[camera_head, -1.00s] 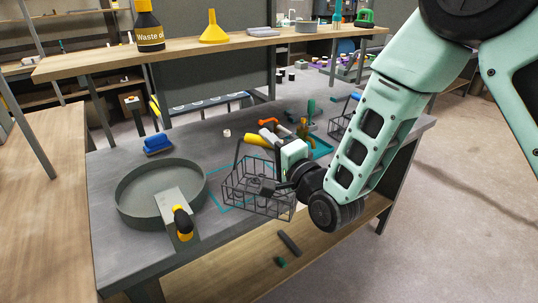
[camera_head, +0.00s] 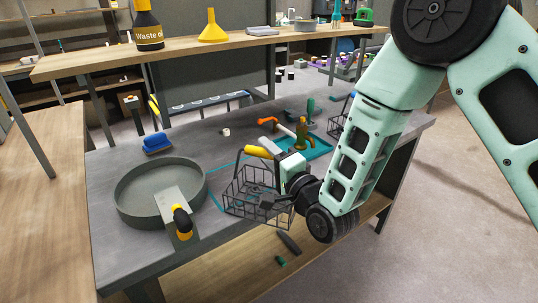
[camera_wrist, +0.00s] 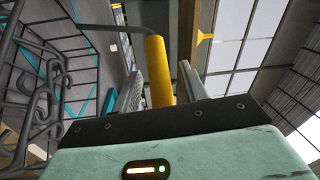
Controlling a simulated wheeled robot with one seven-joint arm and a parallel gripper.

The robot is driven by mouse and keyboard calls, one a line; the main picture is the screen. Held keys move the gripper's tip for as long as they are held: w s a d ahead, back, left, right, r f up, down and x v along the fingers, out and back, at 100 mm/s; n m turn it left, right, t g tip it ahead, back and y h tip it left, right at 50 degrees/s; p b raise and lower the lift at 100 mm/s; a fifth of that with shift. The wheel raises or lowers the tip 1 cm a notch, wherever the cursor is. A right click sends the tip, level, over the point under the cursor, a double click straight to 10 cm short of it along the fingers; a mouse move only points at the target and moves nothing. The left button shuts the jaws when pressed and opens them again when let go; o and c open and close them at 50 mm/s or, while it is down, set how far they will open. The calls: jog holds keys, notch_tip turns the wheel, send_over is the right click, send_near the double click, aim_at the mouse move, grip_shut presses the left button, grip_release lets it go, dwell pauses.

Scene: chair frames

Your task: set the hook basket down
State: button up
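The hook basket (camera_head: 258,205) is a dark wire basket with a yellow handle grip (camera_head: 259,152). In the head view it is at the front of the grey workbench (camera_head: 110,200), over a teal outline (camera_head: 214,190). Dark hooks lie inside it, also seen in the wrist view (camera_wrist: 40,105). My gripper (camera_head: 273,148) comes from the right at handle height. In the wrist view its two fingers (camera_wrist: 160,85) stand on either side of the yellow grip (camera_wrist: 158,65), close against it. I cannot tell whether the basket's bottom touches the bench.
A round grey pan (camera_head: 160,195) stands left of the basket, with a yellow-handled scraper (camera_head: 181,220) at its front. A teal tray (camera_head: 316,147) with tools lies behind and right. A blue-handled brush (camera_head: 157,143) lies behind the pan.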

jog(key=shift+r+p, duration=0.25)
jog(key=shift+p, duration=0.1)
jog(key=b+v, duration=0.1)
jog(key=v, duration=0.2)
jog(key=b+v, duration=0.1)
jog(key=v, duration=0.2)
jog(key=b+v, duration=0.1)
jog(key=v, duration=0.1)
jog(key=shift+s+d+f, duration=0.25)
jog(key=shift+s+f, duration=0.05)
jog(key=shift+f, duration=0.1)
jog(key=shift+p+v, duration=1.6)
jog(key=shift+p, duration=0.5)
